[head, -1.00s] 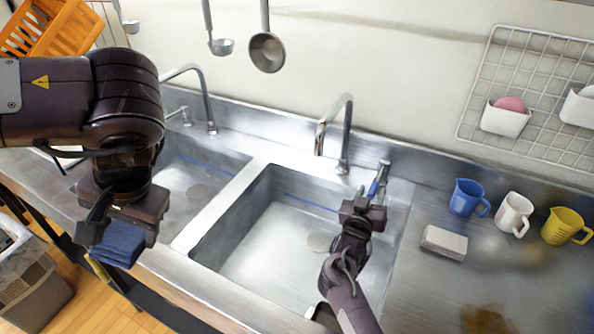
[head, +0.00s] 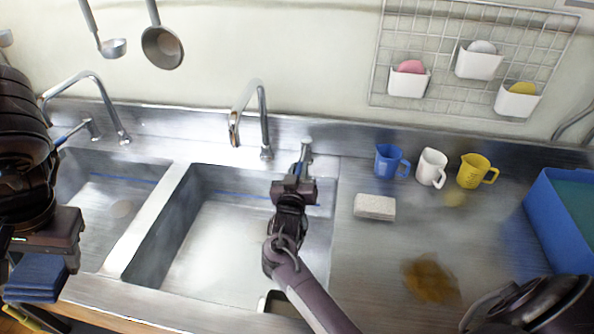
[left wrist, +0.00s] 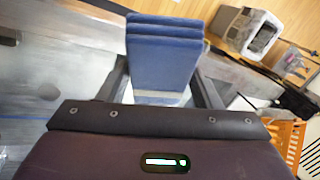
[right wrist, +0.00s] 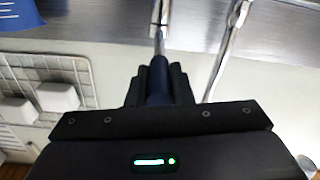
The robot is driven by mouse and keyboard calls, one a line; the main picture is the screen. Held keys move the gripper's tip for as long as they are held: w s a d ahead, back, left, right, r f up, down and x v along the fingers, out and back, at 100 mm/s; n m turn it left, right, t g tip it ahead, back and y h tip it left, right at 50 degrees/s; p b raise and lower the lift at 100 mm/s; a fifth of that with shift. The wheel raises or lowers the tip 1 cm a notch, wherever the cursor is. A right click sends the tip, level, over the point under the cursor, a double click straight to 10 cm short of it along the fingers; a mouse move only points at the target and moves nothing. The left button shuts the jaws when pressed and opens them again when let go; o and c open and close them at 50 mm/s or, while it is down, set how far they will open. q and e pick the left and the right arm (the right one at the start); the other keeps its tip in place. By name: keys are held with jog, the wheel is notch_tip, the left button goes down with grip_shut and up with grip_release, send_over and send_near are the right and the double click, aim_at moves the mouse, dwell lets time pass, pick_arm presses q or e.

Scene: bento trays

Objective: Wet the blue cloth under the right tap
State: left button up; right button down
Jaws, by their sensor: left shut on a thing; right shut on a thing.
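The blue cloth (head: 37,278), folded in layers, is held in my left gripper (head: 45,255) by the front edge of the left basin, at the lower left. The cloth also shows between the fingers in the left wrist view (left wrist: 163,55). The right tap (head: 262,120) arches over the back of the right basin (head: 205,245). I see no water running from it. My right gripper (head: 297,180) is shut on the right tap's lever (head: 305,150), beside the spout. In the right wrist view the lever (right wrist: 157,85) is between the fingers.
A left tap (head: 85,80) stands behind the left basin (head: 110,200). A white sponge block (head: 375,206), a brown stain (head: 430,280), blue (head: 388,160), white (head: 431,167) and yellow (head: 475,170) cups and a blue crate (head: 555,225) are on the right counter. Ladles (head: 162,47) hang above.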

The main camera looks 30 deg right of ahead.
pick_arm(q)
jog(key=shift+r+p, duration=0.35)
jog(key=shift+r, duration=0.15)
pick_arm(e)
jog(key=shift+s+d+r+y, duration=0.15)
jog(key=shift+s+d+y, duration=0.05)
jog(key=shift+d+y, duration=0.15)
pick_arm(q)
jog(key=shift+r+p, duration=0.75)
jog(key=shift+d+r, duration=0.1)
jog(key=shift+r, duration=0.05)
pick_arm(e)
jog(key=shift+s+d+n+t+y, duration=0.3)
jog(key=shift+d+n+t+y, duration=0.2)
jog(key=shift+n+y, duration=0.1)
jog(key=shift+s+d+n+t+y, duration=0.25)
jog(key=shift+d+n+t+y, duration=0.2)
jog(key=shift+n+y, duration=0.1)
jog(key=c, duration=1.6)
grip_release()
pick_arm(q)
jog(key=shift+w, duration=0.1)
pick_arm(e)
jog(key=o, duration=0.3)
jog(key=shift+w+f, duration=0.1)
jog(key=shift+f, duration=0.1)
